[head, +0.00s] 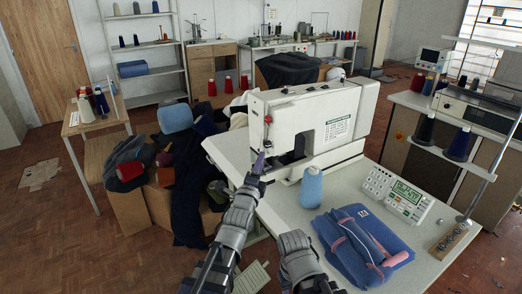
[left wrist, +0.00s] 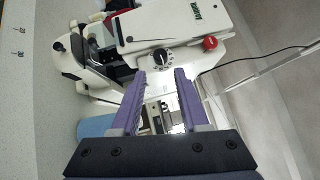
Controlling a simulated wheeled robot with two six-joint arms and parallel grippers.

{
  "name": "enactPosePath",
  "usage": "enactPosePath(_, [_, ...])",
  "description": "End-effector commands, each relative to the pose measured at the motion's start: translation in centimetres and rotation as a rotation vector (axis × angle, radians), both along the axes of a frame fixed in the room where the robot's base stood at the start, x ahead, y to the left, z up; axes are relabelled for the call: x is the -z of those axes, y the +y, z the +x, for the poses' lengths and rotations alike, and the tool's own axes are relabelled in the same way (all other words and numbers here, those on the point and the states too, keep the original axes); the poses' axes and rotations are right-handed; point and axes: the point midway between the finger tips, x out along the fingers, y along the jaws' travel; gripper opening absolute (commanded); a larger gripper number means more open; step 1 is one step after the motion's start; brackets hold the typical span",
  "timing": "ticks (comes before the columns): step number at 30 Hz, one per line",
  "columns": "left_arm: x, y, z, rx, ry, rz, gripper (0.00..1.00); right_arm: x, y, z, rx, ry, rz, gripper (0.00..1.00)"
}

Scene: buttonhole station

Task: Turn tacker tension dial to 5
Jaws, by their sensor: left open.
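The white tacker machine (head: 308,112) stands on its pale table. In the left wrist view, the round black tension dial (left wrist: 161,57) with white marks sits on the machine's white face. Its numbers are too small to read. My left gripper (head: 259,160) is raised at the machine's left end. In the left wrist view its purple fingers (left wrist: 160,75) are spread and empty, with the dial showing just beyond and between the tips; they look apart from it. Part of my right arm shows at the bottom of the head view, but its gripper does not.
A red knob (left wrist: 210,43) sits beside the dial. A blue thread cone (head: 311,187), a folded blue garment (head: 345,232) and a control panel with a green display (head: 398,194) are on the table. Cloth and boxes lie left of the machine.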

Motion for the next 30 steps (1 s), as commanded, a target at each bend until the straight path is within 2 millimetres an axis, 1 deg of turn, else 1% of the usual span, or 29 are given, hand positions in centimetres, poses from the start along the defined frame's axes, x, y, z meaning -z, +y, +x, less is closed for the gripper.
enactPosePath(5, [-0.2,-0.2,1.4,0.0,-0.001,-0.003,0.44,-0.2,0.0,0.0,0.0,0.0,0.0,0.5])
enactPosePath(8, [-0.4,-0.4,2.7,0.0,0.0,-0.004,0.44,-0.4,0.0,0.0,0.0,0.0,0.0,0.5])
enactPosePath(15, [-0.9,-1.0,6.4,-0.001,0.0,-0.005,0.44,-0.9,0.0,0.0,0.0,0.0,0.0,0.5])
enactPosePath(18, [-1.0,-1.2,7.3,-0.001,0.0,-0.005,0.44,-1.0,0.0,0.0,0.0,0.0,0.0,0.5])
enactPosePath(21, [-1.0,-1.2,7.6,-0.001,0.0,-0.005,0.44,-1.0,0.0,0.0,0.0,0.0,0.0,0.5])
enactPosePath(27, [-1.0,-1.2,7.5,-0.001,0.0,-0.005,0.44,-1.0,0.0,0.0,0.0,0.0,0.0,0.5])
enactPosePath(28, [-1.0,-1.2,7.5,-0.001,-0.001,-0.005,0.42,-1.0,0.0,0.0,0.0,0.0,0.0,0.5])
enactPosePath(30, [-1.0,-1.2,7.5,-0.001,-0.001,-0.005,0.34,-1.0,0.0,0.0,0.0,0.0,0.0,0.5])
